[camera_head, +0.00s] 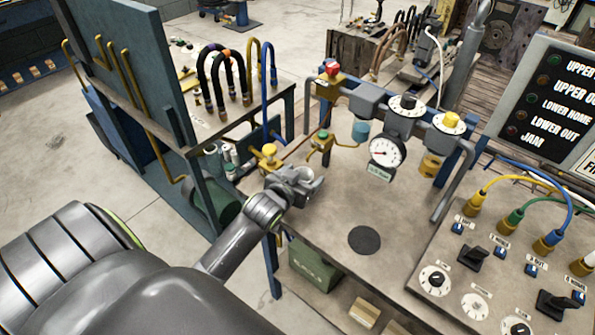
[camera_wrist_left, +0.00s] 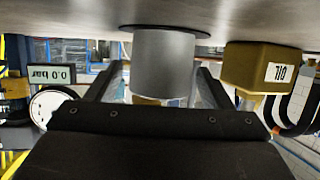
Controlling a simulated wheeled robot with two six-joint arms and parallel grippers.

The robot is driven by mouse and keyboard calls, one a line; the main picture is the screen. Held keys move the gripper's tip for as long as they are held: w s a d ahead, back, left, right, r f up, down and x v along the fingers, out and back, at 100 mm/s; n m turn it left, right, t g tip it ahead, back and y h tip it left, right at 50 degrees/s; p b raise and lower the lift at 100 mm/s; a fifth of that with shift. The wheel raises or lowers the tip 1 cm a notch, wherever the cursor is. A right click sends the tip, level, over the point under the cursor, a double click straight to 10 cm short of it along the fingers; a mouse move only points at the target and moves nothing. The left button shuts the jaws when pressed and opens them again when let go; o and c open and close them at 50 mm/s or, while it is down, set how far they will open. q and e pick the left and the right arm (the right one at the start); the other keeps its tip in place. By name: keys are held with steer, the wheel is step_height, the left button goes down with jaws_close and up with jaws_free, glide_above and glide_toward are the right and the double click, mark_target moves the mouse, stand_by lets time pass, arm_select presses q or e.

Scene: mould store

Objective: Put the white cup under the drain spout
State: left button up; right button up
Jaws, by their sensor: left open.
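My left gripper (camera_head: 312,186) is open above the table's left edge. In the left wrist view, which is upside down, its two dark fingers (camera_wrist_left: 160,88) stand on either side of a plain light grey-white cup (camera_wrist_left: 164,68). Small gaps show beside the cup. The cup's base is at a thin dark round pad (camera_wrist_left: 127,28) on the table. In the head view the cup is hard to tell apart from the gripper. My right gripper is not in view.
A dark disc (camera_head: 364,240) lies bare on the table; a control panel (camera_head: 500,285) is at right.

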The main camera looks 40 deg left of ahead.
arm_select(q)
steer(key=shift+s+r, duration=0.1)
steer(key=shift+s, duration=0.15)
steer(key=b+v, duration=0.1)
steer(key=v, duration=1)
steer(key=shift+s+r, duration=0.15)
steer(key=shift+s, duration=0.1)
